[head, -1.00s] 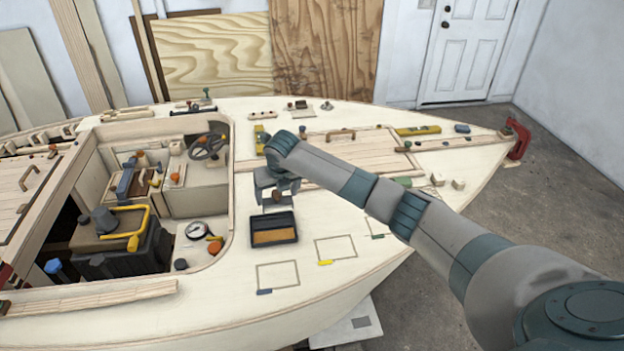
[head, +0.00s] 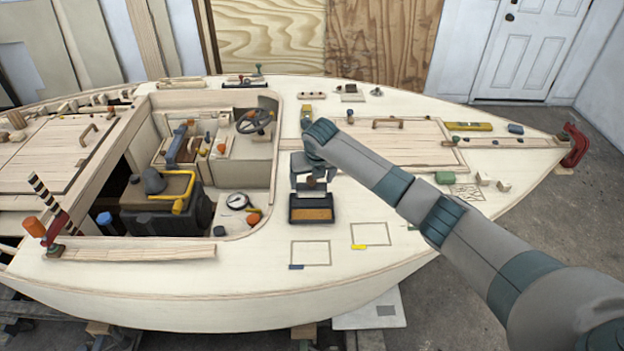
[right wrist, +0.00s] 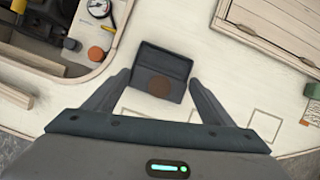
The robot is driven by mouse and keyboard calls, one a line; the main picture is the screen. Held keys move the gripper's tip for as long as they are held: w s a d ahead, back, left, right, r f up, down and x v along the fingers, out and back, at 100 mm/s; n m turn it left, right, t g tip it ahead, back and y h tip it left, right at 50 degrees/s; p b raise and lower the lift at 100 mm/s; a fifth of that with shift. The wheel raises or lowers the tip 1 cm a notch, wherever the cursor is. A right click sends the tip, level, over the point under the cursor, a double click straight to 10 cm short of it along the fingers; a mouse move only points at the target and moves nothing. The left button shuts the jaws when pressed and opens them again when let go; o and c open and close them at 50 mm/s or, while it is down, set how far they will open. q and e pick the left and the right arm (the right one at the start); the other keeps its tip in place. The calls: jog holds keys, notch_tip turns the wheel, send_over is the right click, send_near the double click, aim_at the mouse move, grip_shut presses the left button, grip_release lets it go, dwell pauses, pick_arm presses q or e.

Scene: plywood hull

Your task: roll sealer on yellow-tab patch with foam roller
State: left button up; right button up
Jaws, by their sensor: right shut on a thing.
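My right gripper (head: 308,172) is shut on the foam roller (head: 312,184), seen as a small dark piece with a brown spot. It is just behind the black sealer tray (head: 311,221), which has orange-brown sealer in it. In the right wrist view, a dark block with a brown round spot (right wrist: 159,88) sits between the fingertips; I cannot separate roller from tray there. The yellow-tab patch (head: 373,234) is an outlined rectangle right of and nearer than the tray, with a yellow tab at its near edge. The blue-tab patch (head: 310,253) lies nearer. My left gripper is not in view.
The open cockpit with gauge (head: 237,201) and orange cap (head: 253,219) lies left of the tray. A hatch with a wooden handle (head: 388,123) is beyond my arm. A green block (head: 444,178) and small wooden blocks stand right. The deck around the patches is clear.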

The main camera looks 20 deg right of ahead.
aim_at(312, 197)
notch_tip(312, 197, down, 6)
jog(key=b, duration=0.5)
jog(key=shift+f, duration=1.3)
jog(key=shift+f+b, duration=0.35)
jog(key=shift+f, duration=0.1)
dwell(2.0)
jog(key=shift+p, duration=0.3)
jog(key=shift+r+p, duration=3.5)
jog(key=shift+r, duration=0.6)
jog(key=shift+c, duration=0.2)
